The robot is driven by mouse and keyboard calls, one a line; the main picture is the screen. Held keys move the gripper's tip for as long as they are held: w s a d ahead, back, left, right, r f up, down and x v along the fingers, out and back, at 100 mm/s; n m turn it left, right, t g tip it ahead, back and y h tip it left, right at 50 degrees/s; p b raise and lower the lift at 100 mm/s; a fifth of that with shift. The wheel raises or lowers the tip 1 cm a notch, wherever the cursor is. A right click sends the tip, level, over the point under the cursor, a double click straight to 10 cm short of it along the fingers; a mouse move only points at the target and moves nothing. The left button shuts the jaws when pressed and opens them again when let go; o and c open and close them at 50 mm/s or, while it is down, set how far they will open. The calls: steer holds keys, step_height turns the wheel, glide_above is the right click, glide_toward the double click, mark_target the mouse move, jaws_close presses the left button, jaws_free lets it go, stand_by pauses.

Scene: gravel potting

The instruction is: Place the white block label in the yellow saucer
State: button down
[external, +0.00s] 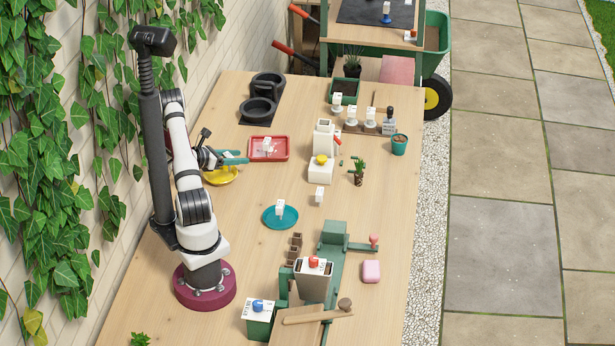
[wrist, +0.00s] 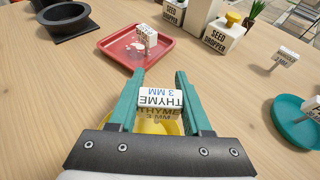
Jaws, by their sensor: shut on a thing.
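The yellow saucer (wrist: 144,128) lies beneath the block and is mostly hidden by the fingers and gripper body. In the external view, my gripper (external: 236,157) is over the far side of the yellow saucer (external: 222,177). The held block is hard to make out there. I cannot tell whether the block touches the saucer.
A red tray (external: 283,158) with a white block lies just beyond my fingertips. A teal saucer (external: 269,222) with another white block is nearer the camera. Black ring holders (external: 257,112) stand at the back. A white seed dropper (external: 319,177) stands to the right.

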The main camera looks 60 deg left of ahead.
steer(key=shift+f, duration=1.2)
steer(key=shift+c, duration=1.7)
jaws_free()
steer(key=shift+f, duration=0.15)
